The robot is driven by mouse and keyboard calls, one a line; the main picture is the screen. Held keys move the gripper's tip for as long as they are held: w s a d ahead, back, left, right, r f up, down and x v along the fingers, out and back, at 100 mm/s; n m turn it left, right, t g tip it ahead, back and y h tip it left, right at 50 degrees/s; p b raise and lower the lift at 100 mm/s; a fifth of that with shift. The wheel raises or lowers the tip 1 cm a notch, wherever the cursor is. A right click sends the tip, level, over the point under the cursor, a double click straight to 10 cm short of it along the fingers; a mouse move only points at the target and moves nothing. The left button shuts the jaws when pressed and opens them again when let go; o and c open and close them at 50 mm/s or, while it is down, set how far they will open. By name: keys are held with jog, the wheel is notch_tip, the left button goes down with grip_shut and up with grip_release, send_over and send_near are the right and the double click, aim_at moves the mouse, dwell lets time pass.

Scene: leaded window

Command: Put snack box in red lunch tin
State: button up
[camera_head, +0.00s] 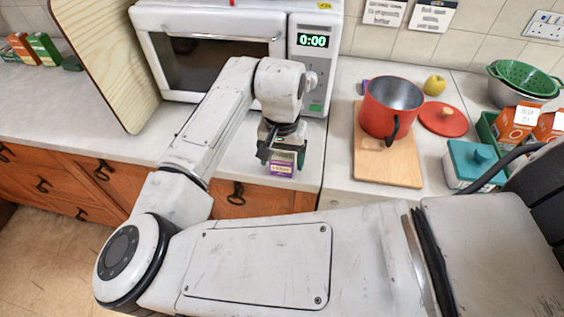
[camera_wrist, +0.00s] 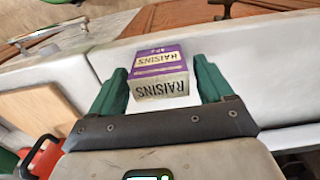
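The snack box is a small purple and cream raisins box (camera_wrist: 160,75). In the head view the box (camera_head: 281,166) shows just below my gripper (camera_head: 283,150), near the counter's front edge. In the wrist view it sits between the green fingers of my gripper (camera_wrist: 160,80), with narrow gaps at its sides, so the fingers look open around it. I cannot tell whether its base rests on the counter. The only red container I see is an open round pot-like vessel (camera_head: 387,112) with a dark handle, on a wooden board (camera_head: 392,165). I see no separate lunch tin.
A red lid (camera_head: 443,119) and a yellow apple (camera_head: 434,85) lie beside the red vessel. A white microwave (camera_head: 215,40) with a dark window stands behind my gripper. A teal-lidded container (camera_head: 473,165), orange cartons (camera_head: 518,122) and a green colander (camera_head: 522,77) crowd the right.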

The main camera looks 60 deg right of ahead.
jog(key=c, duration=0.9)
jog(key=shift+r, duration=0.1)
